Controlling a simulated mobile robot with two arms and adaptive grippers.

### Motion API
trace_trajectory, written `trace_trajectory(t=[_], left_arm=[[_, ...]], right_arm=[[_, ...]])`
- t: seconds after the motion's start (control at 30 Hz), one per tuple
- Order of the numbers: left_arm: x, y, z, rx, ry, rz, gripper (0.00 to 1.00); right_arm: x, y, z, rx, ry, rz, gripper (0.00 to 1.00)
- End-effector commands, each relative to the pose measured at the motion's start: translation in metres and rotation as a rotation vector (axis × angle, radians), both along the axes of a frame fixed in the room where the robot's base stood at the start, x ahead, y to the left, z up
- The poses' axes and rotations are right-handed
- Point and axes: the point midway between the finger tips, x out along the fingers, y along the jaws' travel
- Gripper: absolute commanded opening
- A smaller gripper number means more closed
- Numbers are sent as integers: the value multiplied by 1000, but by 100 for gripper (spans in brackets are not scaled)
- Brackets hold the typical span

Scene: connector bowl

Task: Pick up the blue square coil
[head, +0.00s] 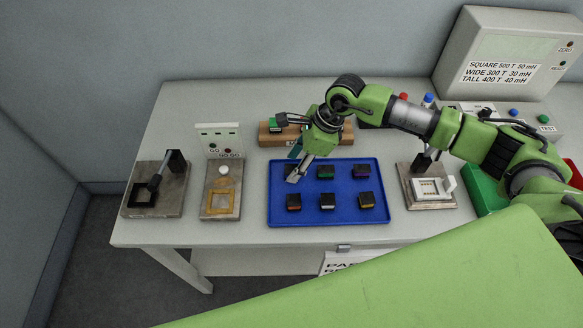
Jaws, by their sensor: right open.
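The blue tray (330,217) lies mid-table with two rows of small black square coils that differ in a coloured band. In the back row I see a green-banded coil (326,172) and a purple-banded coil (362,171). In the front row are an orange-red one (294,202), a middle one (327,201) and a yellow-orange one (367,200). My right gripper (294,176) is open over the tray's back-left corner and covers most of the back-left spot. No blue band shows clearly, so I cannot tell which coil is blue. My left gripper is not in view.
Fixtures stand left of the tray: a dark-framed one (141,197) and a GO/NO-GO gauge (221,204). A wooden block (265,138) is behind it. A white-framed fixture (430,187), a green bin (484,192) and a meter (505,55) are right.

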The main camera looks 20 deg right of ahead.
Motion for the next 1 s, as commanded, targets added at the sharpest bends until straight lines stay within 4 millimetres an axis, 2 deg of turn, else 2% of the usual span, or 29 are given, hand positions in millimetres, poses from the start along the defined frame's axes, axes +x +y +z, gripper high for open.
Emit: trace_trajectory(t=[0.03,0.2,0.4,0.43,0.57,0.6,1.0], left_arm=[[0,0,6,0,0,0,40],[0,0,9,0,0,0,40],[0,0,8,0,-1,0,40],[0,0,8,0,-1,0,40],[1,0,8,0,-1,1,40],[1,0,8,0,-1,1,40],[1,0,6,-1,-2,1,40]], right_arm=[[1,4,-4,1,3,0,44],[2,8,-19,0,1,0,44],[3,8,-20,0,0,1,44],[3,8,-20,0,0,1,42],[3,8,-20,1,-1,1,8],[3,8,-20,1,-1,1,3],[3,8,-17,1,-3,0,3]])
